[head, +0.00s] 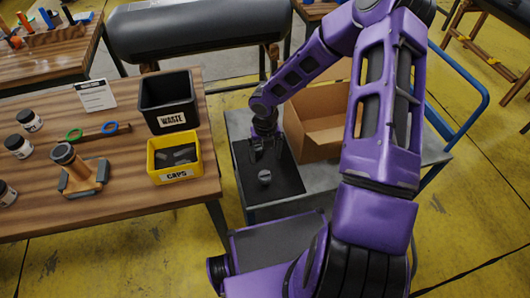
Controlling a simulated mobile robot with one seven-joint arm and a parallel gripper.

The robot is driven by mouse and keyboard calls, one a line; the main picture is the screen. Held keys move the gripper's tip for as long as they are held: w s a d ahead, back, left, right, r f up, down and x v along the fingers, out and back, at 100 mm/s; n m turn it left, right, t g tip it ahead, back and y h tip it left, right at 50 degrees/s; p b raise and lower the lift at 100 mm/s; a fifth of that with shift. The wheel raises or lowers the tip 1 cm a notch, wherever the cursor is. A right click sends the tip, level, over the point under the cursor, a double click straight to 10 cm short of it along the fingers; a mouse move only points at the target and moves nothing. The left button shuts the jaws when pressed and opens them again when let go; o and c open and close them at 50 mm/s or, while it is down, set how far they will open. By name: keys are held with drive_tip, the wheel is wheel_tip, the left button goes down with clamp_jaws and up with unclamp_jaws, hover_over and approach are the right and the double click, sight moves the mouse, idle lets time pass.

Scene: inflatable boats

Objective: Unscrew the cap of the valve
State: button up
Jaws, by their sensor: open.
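My gripper (264,152) is open and points down over a black mat (284,181) on a grey cart. A small grey round piece (264,177) sits on the mat just in front of the fingers, apart from them as far as I can see. It may be the valve or its cap; it is too small to tell. On the wooden table at left, a brown stand with grey feet (83,178) carries a dark round capped part (64,153), far from my gripper. A yellow bin labelled CAPS (176,175) holds several dark pieces.
A black WASTE bin (168,119) stands behind the yellow bin. Dark jars with white labels (30,120), a green-and-blue-ringed tool (98,132) and a white card (95,95) are on the table (130,208). An open cardboard box (321,136) stands right of my gripper.

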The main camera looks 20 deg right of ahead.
sight(265, 173)
drive_tip(key=f+b, duration=0.6)
drive_tip(key=f, duration=0.4)
drive_tip(key=shift+a+f+b, duration=0.15)
drive_tip(key=shift+a+b, duration=0.05)
drive_tip(key=shift+b, duration=0.15)
clamp_jaws()
idle(0.4)
